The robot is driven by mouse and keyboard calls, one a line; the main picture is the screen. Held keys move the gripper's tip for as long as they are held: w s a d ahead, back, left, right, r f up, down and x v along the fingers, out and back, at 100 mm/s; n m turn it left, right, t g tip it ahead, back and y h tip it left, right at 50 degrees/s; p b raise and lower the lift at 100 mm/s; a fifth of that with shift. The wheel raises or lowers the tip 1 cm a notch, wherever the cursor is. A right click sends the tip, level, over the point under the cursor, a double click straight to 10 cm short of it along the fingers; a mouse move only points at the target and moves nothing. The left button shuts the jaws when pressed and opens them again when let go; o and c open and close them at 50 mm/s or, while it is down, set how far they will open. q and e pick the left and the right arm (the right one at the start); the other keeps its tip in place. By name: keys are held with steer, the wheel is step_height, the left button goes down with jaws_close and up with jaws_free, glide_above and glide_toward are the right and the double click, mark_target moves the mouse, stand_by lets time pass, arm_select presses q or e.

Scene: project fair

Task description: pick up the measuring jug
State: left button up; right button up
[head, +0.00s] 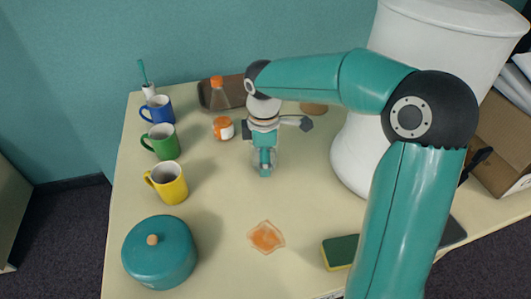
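My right arm comes in from the lower right and bends over the table, with its wrist pointing down. My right gripper (264,163) is at the end of it, low over the back middle of the table. A clear, see-through shape shows around the fingertips and may be the measuring jug, but it is small and mostly covered by the gripper. I cannot tell whether the fingers are closed on it. My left gripper is not in view.
Blue (157,110), green (161,142) and yellow (168,183) mugs line the left side, with a teal pot (160,254) in front. An orange-lidded jar (223,128) stands close left of the gripper. An orange patch (266,237) and sponge (340,252) lie nearer. A large white vessel (362,152) stands right.

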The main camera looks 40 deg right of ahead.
jaws_close()
stand_by(0.3)
steer(key=shift+r, duration=0.1)
stand_by(0.4)
